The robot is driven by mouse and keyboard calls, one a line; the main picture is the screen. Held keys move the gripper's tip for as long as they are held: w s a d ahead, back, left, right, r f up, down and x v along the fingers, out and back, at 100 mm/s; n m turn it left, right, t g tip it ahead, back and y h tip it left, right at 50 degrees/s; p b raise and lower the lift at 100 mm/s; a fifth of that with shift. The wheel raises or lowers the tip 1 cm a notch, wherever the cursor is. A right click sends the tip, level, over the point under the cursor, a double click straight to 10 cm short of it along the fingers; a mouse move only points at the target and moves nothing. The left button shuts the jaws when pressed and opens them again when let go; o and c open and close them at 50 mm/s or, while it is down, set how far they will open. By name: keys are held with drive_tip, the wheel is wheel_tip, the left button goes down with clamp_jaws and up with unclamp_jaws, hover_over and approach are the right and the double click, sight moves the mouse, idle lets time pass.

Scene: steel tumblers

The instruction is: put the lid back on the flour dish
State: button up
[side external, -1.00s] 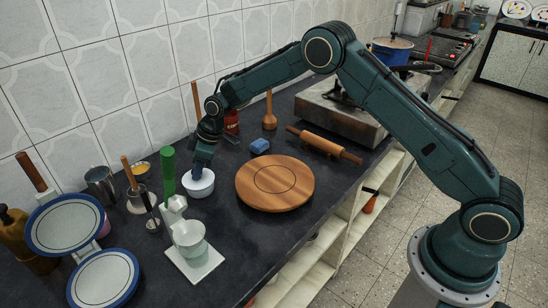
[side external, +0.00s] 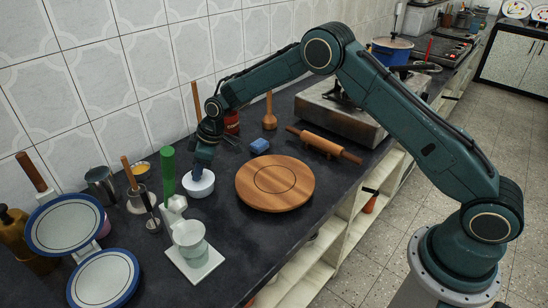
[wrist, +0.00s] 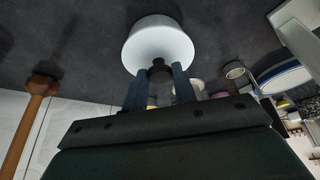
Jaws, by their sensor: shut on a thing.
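The white flour dish (side external: 199,189) stands on the dark counter near the wall, left of the round wooden board. My gripper (side external: 200,168) points down right over it. In the wrist view, the dish (wrist: 158,28) is close ahead of the fingertips. The pale lid (wrist: 157,48) shows as a round white face at the dish's top, and its dark knob (wrist: 160,72) is between my two blue fingers. My gripper (wrist: 160,78) is shut on this knob. Whether the lid touches the rim all round is hard to tell, as the fingers hide part of it.
The round wooden board (side external: 275,184) lies to the right, with a blue sponge (side external: 259,146) and rolling pin (side external: 323,145) behind. Blue-rimmed plates (side external: 104,278) are further left.

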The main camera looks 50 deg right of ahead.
drive_tip(key=o, duration=1.5)
drive_tip(key=shift+r, duration=0.1)
drive_tip(key=shift+r, duration=3.4)
clamp_jaws()
